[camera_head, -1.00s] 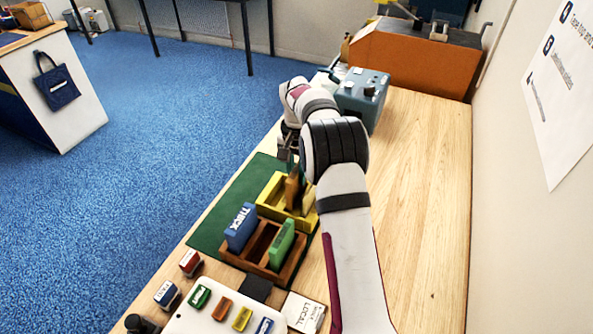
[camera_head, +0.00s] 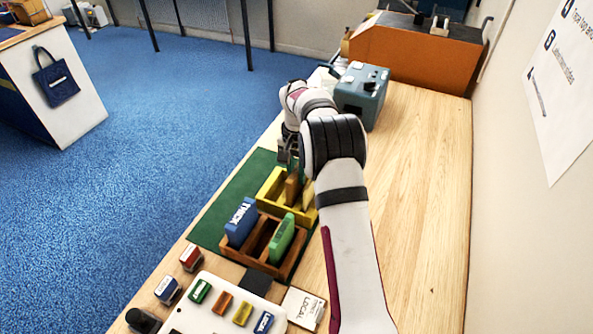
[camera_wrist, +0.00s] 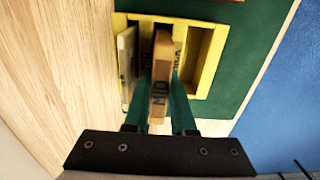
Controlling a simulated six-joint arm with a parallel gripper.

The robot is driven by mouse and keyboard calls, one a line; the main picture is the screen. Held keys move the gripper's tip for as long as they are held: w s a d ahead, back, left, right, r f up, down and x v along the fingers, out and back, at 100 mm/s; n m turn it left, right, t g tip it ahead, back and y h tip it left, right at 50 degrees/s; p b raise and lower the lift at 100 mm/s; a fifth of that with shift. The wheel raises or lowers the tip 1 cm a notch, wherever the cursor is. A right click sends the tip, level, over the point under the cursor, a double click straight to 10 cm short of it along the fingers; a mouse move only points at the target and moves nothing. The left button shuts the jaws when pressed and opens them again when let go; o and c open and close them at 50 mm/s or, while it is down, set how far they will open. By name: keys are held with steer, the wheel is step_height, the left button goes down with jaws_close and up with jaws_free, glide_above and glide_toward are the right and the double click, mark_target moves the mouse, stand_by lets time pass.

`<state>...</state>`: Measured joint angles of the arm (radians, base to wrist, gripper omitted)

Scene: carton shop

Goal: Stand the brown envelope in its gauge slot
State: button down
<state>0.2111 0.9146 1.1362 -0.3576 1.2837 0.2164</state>
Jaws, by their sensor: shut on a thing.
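The brown envelope (camera_head: 292,188) stands roughly upright at the yellow gauge (camera_head: 266,192), and a pale yellow piece (camera_head: 308,194) stands beside it. In the wrist view the brown envelope (camera_wrist: 160,72), marked MID, is between the green fingers of my gripper (camera_wrist: 161,88), which is shut on it. It lines up with the middle of the yellow gauge (camera_wrist: 221,62); the slot to its right is empty, and a pale piece (camera_wrist: 126,62) is to its left. The envelope's lower edge is hidden, so I cannot tell how deep it sits. My gripper (camera_head: 288,162) is partly hidden by my arm.
A brown wooden rack (camera_head: 270,263) in front holds a blue THICK piece (camera_head: 241,222) and a green piece (camera_head: 281,238). Both holders are on a green mat (camera_head: 212,218). A teal box (camera_head: 361,93) stands behind. The table's right side is clear.

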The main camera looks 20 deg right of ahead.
steer(key=shift+f, duration=0.55)
steer(key=c, duration=0.7)
jaws_free()
steer(key=shift+r, duration=3)
